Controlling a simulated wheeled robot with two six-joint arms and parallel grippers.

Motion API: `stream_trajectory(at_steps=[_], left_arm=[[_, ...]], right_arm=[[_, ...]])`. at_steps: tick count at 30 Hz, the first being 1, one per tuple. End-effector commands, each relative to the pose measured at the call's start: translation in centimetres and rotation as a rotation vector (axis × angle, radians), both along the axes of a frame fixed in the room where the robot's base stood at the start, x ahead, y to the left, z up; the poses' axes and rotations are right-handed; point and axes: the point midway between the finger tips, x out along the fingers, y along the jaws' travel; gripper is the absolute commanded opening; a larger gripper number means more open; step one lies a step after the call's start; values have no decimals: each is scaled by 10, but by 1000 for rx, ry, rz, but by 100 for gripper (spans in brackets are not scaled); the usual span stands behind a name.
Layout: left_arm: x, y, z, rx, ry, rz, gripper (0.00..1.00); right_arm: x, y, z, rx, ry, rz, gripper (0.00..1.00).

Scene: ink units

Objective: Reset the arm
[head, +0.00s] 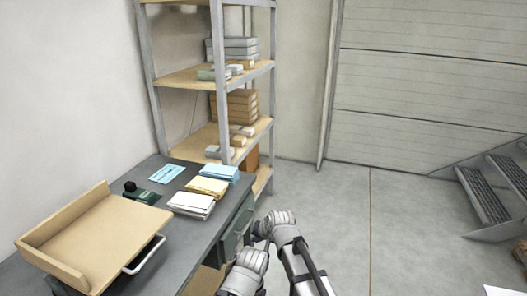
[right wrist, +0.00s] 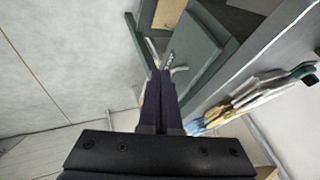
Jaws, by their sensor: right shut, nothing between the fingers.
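My right gripper (right wrist: 161,75) shows in the right wrist view, its two dark fingers pressed together and empty. Its tips are close to a small metal handle (right wrist: 180,70) on a grey-green drawer front (right wrist: 200,52); I cannot tell whether they touch it. In the head view my right arm (head: 282,228) is bent beside the desk's right end, in front of the green drawer unit (head: 236,228). The fingers are mostly hidden there by the arm's links. My left gripper is not in view.
The grey desk (head: 150,232) holds a wooden tray (head: 95,235), a dark stamp (head: 131,187), a blue card (head: 166,173) and white, yellow and blue paper stacks (head: 206,187). A shelf rack (head: 187,76) stands behind. Open floor (head: 335,215) lies right; metal steps (head: 490,195) stand far right.

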Motion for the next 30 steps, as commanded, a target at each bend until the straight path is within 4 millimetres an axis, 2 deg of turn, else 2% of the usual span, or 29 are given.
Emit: stream_trajectory(at_steps=[6, 10, 15, 24, 30], left_arm=[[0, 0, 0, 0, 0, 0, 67], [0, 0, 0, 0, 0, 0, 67], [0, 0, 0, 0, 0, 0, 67], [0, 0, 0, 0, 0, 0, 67], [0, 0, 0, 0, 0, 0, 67]], right_arm=[[-64, -90, -21, -174, 130, 52, 0], [-97, -129, -29, -250, 206, 86, 0], [-133, -165, -35, -314, 290, 121, 0], [-192, -212, -39, -387, 422, 170, 0], [-199, -175, -40, -427, 432, 259, 0]])
